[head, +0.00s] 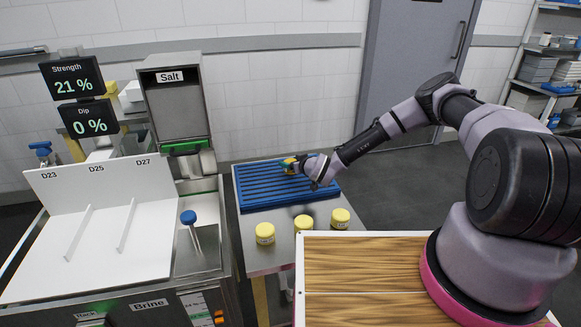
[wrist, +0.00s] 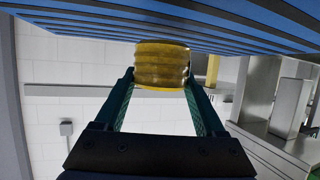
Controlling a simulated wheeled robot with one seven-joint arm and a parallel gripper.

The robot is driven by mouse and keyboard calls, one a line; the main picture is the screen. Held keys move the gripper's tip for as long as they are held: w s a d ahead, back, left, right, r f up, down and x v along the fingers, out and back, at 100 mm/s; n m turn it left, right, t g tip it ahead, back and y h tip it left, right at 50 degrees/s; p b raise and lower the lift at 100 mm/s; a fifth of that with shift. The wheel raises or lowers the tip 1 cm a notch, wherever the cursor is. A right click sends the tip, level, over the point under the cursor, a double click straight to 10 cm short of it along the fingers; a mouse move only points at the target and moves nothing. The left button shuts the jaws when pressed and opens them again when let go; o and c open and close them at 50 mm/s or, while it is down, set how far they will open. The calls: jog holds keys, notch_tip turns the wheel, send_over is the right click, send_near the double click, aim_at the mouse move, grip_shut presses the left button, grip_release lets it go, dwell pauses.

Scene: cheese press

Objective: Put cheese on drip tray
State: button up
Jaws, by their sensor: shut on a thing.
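The blue slatted drip tray (head: 262,190) lies on a metal table in the middle of the head view. My gripper (head: 298,163) is over the far right part of the tray. It is shut on a yellow cheese (head: 288,161), small and partly hidden in this view. In the wrist view, the round yellow cheese (wrist: 162,65) sits between the two green fingers of my gripper (wrist: 161,84). The tray's slats (wrist: 240,22) run along the top of that picture, close to the cheese. I cannot tell whether the cheese touches the slats.
Several yellow-topped pieces, such as the left one (head: 265,233), stand on the metal table in front of the tray. A brine station with a salt dispenser (head: 177,100) and a blue-knobbed handle (head: 188,217) is at left. A wooden board (head: 365,265) lies at front right.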

jog(key=shift+f, duration=0.85)
jog(key=o, duration=1.4)
jog(key=shift+f, duration=0.1)
jog(key=shift+o, duration=0.2)
